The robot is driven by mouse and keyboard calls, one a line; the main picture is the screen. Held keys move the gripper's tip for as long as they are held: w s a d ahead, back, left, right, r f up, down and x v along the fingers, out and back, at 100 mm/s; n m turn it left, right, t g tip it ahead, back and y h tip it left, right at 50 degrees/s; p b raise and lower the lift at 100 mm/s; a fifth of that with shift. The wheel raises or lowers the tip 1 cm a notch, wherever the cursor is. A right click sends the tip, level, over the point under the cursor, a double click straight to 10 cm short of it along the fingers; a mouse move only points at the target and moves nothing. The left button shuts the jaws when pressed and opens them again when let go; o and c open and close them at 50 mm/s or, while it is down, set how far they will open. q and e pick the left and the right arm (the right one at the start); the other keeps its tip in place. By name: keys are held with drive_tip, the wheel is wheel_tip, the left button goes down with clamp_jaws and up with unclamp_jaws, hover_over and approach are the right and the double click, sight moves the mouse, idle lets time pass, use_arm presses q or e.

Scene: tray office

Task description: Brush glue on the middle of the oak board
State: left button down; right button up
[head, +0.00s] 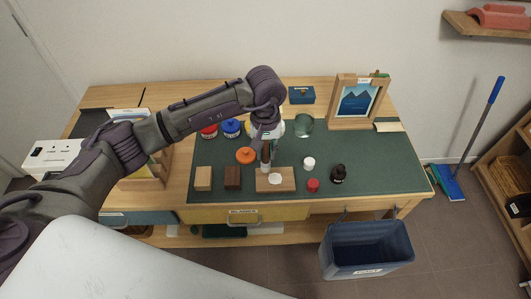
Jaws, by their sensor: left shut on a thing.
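The light brown board (288,186), which I take to be the oak board, lies flat near the front of the green mat. A white round patch (275,179) shows on its middle; it looks like glue. My left gripper (266,139) points down above the board's back edge, shut on a brush (266,155) with a dark brown handle. The brush hangs about upright with its pale lower end over the board, just left of and behind the white patch. I cannot tell whether its tip touches the wood. My right gripper is not in view.
Left of the board stand a dark block (233,178) and a light block (203,179), with an orange item (245,155) behind. To the right are a white pot (309,163), a red cap (313,185) and a dark bottle (338,174). The mat's right side is clear.

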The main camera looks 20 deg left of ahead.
use_arm(q)
wheel_tip(320, 180, up, 2)
drive_tip(key=shift+r+p, duration=0.2)
drive_tip(key=shift+p, duration=0.15)
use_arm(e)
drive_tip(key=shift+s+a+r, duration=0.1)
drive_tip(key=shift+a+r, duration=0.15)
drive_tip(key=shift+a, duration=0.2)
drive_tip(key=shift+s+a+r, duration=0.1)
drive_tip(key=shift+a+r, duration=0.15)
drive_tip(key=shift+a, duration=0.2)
